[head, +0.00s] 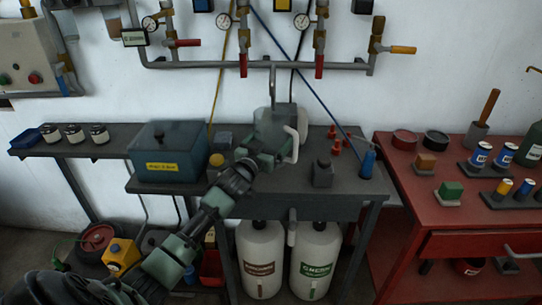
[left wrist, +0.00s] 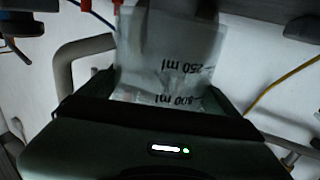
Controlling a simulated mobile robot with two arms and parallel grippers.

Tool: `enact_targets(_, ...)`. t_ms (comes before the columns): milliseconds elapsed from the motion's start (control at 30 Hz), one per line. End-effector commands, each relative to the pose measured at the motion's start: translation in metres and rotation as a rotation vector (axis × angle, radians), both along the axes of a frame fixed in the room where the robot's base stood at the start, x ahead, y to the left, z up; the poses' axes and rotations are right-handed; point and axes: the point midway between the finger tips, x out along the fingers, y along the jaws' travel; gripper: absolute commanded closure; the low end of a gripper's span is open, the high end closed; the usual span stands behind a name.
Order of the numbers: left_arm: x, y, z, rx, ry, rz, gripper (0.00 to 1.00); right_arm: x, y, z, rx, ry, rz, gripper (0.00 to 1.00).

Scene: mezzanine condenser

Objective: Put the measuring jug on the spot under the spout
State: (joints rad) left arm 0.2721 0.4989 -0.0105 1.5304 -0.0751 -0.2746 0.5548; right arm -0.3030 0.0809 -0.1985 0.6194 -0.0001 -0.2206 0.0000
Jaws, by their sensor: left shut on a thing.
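The measuring jug (head: 272,122) is a translucent pale vessel with a white handle (head: 302,125) on its right side. It is upright above the dark bench, and I cannot tell whether its base touches anything. My left gripper (head: 266,152) is shut on the jug. In the left wrist view the jug (left wrist: 170,60) sits between the fingers, its ml markings upside down. A thin grey pipe (head: 272,78), which looks like the spout, comes down from the wall manifold just above the jug. The spot under it is hidden by the jug and gripper. My right gripper is not in view.
On the bench (head: 340,187), a blue box (head: 168,152) stands left of the jug. A grey block (head: 323,172), small red cones (head: 332,131) and a blue bottle (head: 368,164) stand to the right. A red table (head: 405,175) with several items is further right.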

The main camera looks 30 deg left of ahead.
Motion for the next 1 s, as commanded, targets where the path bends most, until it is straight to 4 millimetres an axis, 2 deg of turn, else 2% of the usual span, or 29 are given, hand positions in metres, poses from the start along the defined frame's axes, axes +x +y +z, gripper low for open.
enact_targets(333,0.000,-0.001,-0.039,-0.001,-0.003,-0.001,0.59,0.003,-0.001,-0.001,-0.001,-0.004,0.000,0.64)
enact_targets(700,0.000,-0.001,-0.045,0.001,-0.004,-0.001,0.59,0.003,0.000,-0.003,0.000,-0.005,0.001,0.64)
enact_targets(733,0.000,-0.001,-0.045,0.001,-0.002,-0.001,0.02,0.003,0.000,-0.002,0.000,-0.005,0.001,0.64)
enact_targets(1000,0.000,-0.001,-0.044,0.001,-0.002,-0.001,0.00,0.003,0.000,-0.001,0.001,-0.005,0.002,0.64)
